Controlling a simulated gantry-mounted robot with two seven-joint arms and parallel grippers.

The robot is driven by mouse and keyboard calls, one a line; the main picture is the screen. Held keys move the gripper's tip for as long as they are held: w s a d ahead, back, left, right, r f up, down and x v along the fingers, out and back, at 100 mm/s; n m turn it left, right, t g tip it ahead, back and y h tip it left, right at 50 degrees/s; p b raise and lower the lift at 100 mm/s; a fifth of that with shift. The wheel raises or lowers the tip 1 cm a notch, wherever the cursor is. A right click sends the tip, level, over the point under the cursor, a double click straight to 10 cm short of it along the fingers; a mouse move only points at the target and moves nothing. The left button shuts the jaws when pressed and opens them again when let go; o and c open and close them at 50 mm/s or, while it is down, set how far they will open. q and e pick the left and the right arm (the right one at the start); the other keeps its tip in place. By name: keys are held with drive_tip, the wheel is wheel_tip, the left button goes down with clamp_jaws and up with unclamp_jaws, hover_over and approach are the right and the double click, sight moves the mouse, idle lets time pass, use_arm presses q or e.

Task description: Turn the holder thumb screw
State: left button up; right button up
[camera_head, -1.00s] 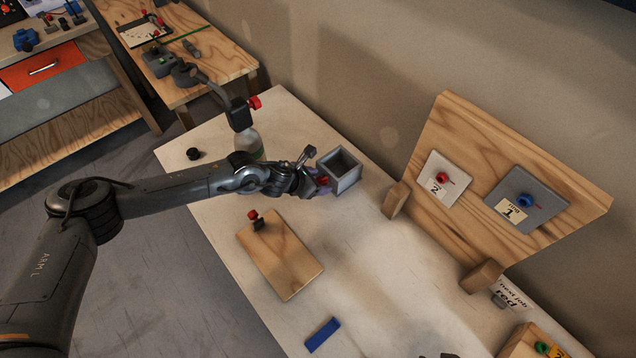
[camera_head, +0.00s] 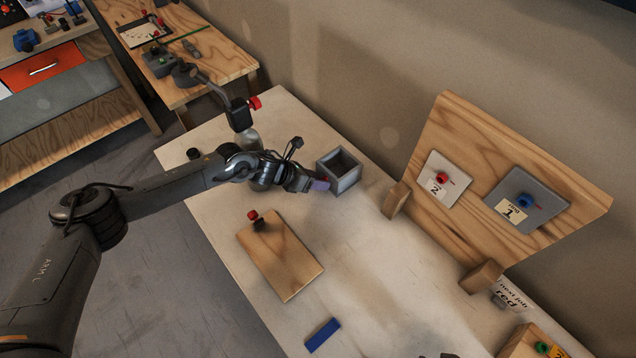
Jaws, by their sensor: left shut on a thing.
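Red thumb screws show in several places, and I cannot tell for sure which is the holder's. One (camera_head: 254,103) is on the dark clamp holder (camera_head: 240,115) above a pale bottle (camera_head: 249,136). Another (camera_head: 252,215) stands on a dark post on the wooden board (camera_head: 280,257). A third (camera_head: 441,178) is on the white plate marked 2 (camera_head: 437,193). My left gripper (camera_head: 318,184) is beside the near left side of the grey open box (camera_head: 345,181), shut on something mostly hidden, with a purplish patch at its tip. Only a dark piece at the bottom edge may be my right gripper.
A grey plate marked 1 (camera_head: 545,208) with a blue knob (camera_head: 523,201) is on the upright wooden panel (camera_head: 470,130). Wooden blocks stand before it. A blue bar (camera_head: 322,335) lies in front. A "next job red" card (camera_head: 509,296) is at right.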

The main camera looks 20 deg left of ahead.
use_arm(q)
drive_tip(key=o, duration=0.7)
drive_tip(key=shift+c, duration=0.4)
drive_tip(key=shift+s+a, duration=0.1)
drive_tip(key=shift+s, duration=0.05)
use_arm(e)
drive_tip(key=shift+r, duration=0.15)
use_arm(q)
drive_tip(key=shift+s+a+p, duration=0.2)
drive_tip(key=shift+s+p, duration=0.15)
drive_tip(key=shift+p, duration=0.1)
use_arm(e)
drive_tip(key=shift+w+r, duration=0.1)
drive_tip(key=shift+r, duration=0.25)
use_arm(q)
drive_tip(key=shift+s+a+p, duration=0.4)
drive_tip(key=shift+s+a, duration=0.15)
drive_tip(key=shift+s, duration=0.35)
use_arm(e)
drive_tip(key=shift+r, duration=0.35)
use_arm(q)
drive_tip(key=shift+w+d, duration=0.1)
drive_tip(key=shift+w, duration=0.05)
use_arm(e)
drive_tip(key=shift+f, duration=0.2)
